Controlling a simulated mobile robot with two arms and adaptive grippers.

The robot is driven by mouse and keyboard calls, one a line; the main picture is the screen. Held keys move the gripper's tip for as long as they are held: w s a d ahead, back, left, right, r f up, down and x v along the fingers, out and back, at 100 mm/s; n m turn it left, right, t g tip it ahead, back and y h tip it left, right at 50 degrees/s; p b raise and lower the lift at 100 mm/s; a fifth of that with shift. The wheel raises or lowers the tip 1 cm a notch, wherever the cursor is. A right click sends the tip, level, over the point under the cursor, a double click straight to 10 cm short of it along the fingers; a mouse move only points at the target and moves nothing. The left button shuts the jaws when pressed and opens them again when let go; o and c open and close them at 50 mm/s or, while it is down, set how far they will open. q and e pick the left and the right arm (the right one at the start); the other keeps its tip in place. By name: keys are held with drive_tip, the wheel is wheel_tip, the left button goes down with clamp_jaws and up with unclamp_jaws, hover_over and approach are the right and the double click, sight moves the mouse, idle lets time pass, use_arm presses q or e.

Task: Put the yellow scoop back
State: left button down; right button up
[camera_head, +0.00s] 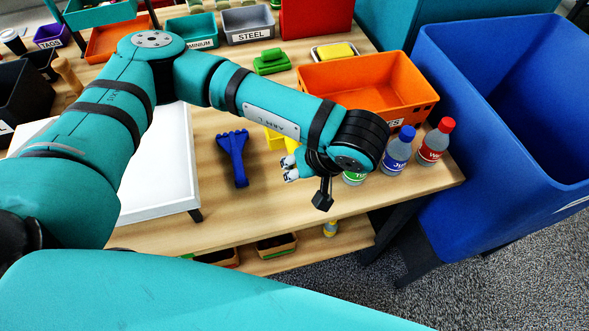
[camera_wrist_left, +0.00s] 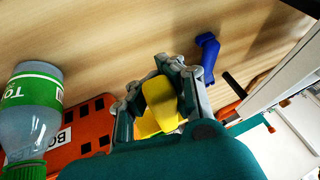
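The yellow scoop (camera_head: 275,138) lies on the wooden table in the head view, partly hidden by my left arm and hand. My left gripper (camera_head: 290,168) is just in front of it, low over the table. In the left wrist view, the fingers of the left gripper (camera_wrist_left: 155,85) are spread on either side of a yellow part of the scoop (camera_wrist_left: 160,97). They look open, with no clear grip on it. The palm hides the near end of the scoop. My right gripper is in neither view.
A blue fork-like tool (camera_head: 235,158) lies left of the scoop. An orange bin (camera_head: 375,82) stands behind, with a blue-capped bottle (camera_head: 396,152) and red-capped bottle (camera_head: 436,143) in front. A white tray (camera_head: 160,180) is left; a big blue bin (camera_head: 480,150) stands right.

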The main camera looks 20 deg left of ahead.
sight(292, 185)
use_arm(q)
drive_tip(key=shift+w+d+f, duration=0.1)
drive_tip(key=shift+d+f, duration=0.05)
drive_tip(key=shift+f, duration=0.3)
drive_tip(key=shift+w+d+f, duration=0.1)
drive_tip(key=shift+f, duration=1.1)
drive_tip(key=shift+w+a+f+p, duration=0.15)
drive_tip(key=shift+f+p, duration=0.15)
drive_tip(key=shift+f, duration=0.45)
drive_tip(key=shift+f+b, duration=0.35)
drive_tip(key=shift+b, duration=0.15)
drive_tip(key=shift+f+b, duration=0.25)
drive_tip(key=shift+b, duration=0.1)
drive_tip(key=c, duration=1.5)
unclamp_jaws()
drive_tip(key=shift+f, duration=0.15)
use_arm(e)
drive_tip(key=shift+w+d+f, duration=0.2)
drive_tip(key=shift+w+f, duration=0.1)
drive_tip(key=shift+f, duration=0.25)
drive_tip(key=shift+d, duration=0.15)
